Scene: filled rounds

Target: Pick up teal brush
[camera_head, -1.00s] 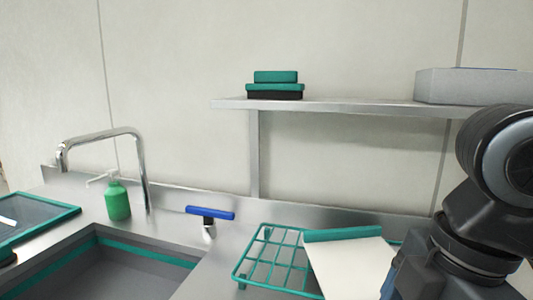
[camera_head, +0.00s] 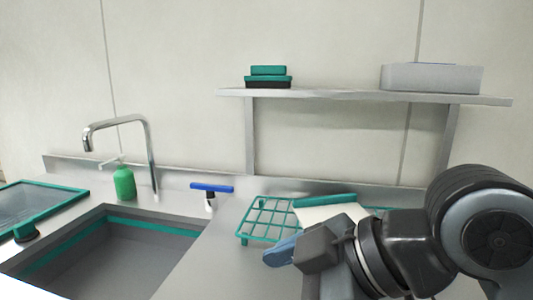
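A teal brush (camera_head: 268,82) with a black underside appears to rest on the metal wall shelf (camera_head: 340,96), near its left end. It has a teal block on top and a wider teal layer below. My gripper (camera_head: 281,251) is low over the counter, in front of the teal rack, well below the shelf and away from the brush. Only a blue-grey part of its end shows; its fingers cannot be made out, so open or shut is unclear. Nothing is seen held in it.
A grey bin (camera_head: 430,79) stands on the shelf's right. A blue-handled squeegee-like tool (camera_head: 212,188), green soap bottle (camera_head: 124,184), curved faucet (camera_head: 149,150) and sink (camera_head: 110,255) lie left.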

